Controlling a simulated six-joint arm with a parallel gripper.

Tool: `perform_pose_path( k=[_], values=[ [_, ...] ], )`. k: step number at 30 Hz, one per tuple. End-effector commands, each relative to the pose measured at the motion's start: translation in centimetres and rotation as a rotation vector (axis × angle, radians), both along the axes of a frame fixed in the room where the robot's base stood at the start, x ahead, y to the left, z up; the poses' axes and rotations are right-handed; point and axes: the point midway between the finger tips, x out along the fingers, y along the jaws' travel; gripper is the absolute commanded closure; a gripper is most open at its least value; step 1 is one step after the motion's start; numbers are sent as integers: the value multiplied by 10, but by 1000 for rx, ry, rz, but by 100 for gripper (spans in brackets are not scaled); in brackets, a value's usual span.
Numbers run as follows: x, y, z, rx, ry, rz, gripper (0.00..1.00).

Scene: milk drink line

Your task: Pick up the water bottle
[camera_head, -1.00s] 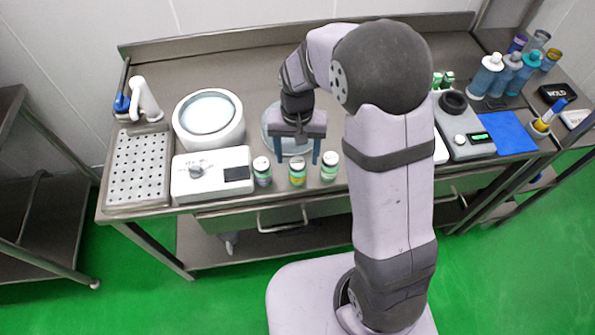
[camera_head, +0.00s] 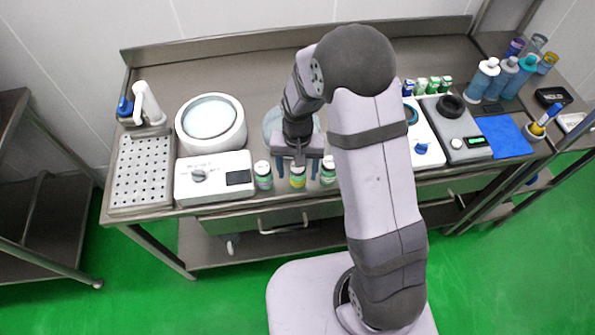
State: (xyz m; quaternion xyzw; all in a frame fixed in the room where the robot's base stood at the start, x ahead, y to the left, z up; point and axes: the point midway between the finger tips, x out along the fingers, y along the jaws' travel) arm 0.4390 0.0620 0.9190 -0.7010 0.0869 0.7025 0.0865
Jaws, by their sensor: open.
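Several tall blue-grey and teal bottles with pale caps (camera_head: 508,72) stand together at the back right; I cannot tell whether one of them is the water bottle. Three small white-capped jars stand along the front edge: a left jar (camera_head: 263,176), a yellow-and-green middle jar (camera_head: 297,177) and a right jar (camera_head: 328,172). My gripper (camera_head: 298,170) is open, pointing down over or just behind the middle jar, its fingers apart to either side in the picture. Nothing shows held. Contact with the jars is unclear.
A round white device (camera_head: 210,123) and a white control box (camera_head: 213,178) stand left of my gripper, beside a perforated tray (camera_head: 142,172). A round clear dish (camera_head: 272,122) is partly hidden behind my gripper. A scale (camera_head: 455,130) and blue mat (camera_head: 503,137) lie to the right.

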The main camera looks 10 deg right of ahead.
Motion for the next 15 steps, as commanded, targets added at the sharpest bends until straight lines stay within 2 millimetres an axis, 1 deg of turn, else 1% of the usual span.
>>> perform_pose_path(
  k=[3,6,14,15],
  values=[
    [0,0,-10,0,1,0,39],
    [0,0,-16,0,0,0,39],
    [1,0,-18,0,-2,0,39],
    [1,0,-18,0,-2,0,42]
  ],
)
